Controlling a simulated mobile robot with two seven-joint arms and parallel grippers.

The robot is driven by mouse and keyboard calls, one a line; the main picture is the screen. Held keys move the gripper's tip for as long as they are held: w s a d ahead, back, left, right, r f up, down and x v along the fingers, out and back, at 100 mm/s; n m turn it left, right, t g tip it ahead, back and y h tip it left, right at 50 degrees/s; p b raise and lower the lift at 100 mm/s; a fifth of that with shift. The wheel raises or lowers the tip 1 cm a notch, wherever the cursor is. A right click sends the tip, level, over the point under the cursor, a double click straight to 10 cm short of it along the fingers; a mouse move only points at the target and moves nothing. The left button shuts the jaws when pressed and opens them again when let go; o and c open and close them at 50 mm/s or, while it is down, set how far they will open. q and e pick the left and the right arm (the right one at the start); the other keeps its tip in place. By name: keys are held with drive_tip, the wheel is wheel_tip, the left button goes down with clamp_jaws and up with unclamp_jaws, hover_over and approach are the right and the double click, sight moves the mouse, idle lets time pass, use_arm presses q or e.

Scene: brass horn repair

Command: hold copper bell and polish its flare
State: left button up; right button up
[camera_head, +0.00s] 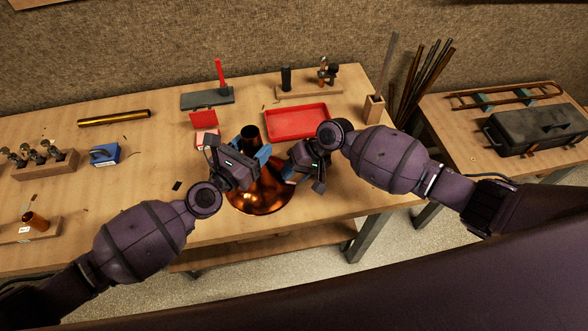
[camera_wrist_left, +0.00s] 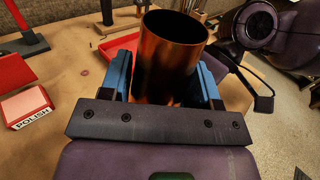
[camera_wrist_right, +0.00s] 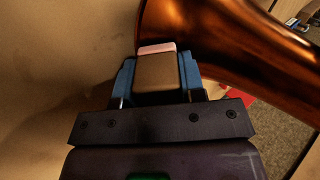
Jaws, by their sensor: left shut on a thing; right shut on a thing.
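The copper bell (camera_head: 262,203) stands on the bench with its wide flare down and its narrow tube end up. My left gripper (camera_head: 252,160) is shut on the upright tube; in the left wrist view, blue fingers sit on both sides of the bell's tube (camera_wrist_left: 168,62). My right gripper (camera_wrist_right: 158,80) is shut on a tan block with a pink pad (camera_wrist_right: 157,70). In the right wrist view the pad's edge is at the bell's curved flare (camera_wrist_right: 235,35); whether it touches is hard to tell. In the head view my right gripper (camera_head: 284,172) hides the block.
An open box marked POLISH (camera_wrist_left: 28,107) stands left of the bell. A red tray (camera_head: 297,121) lies behind it, near my right arm. A blue-based tool (camera_head: 104,154) and a brass tube (camera_head: 114,118) lie to the left. The bench's front edge is close to the flare.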

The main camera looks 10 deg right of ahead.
use_arm(q)
drive_tip(key=shift+f, duration=0.1)
use_arm(e)
drive_tip(key=shift+s, duration=0.5)
idle(0.4)
drive_tip(key=shift+w, duration=0.6)
idle(0.3)
drive_tip(key=shift+w, duration=0.25)
drive_tip(key=shift+v, duration=2.55)
use_arm(q)
drive_tip(key=o, duration=1.2)
drive_tip(key=shift+s+a, duration=0.1)
drive_tip(key=v, duration=1.1)
drive_tip(key=shift+s+a, duration=0.25)
drive_tip(key=shift+s, duration=0.05)
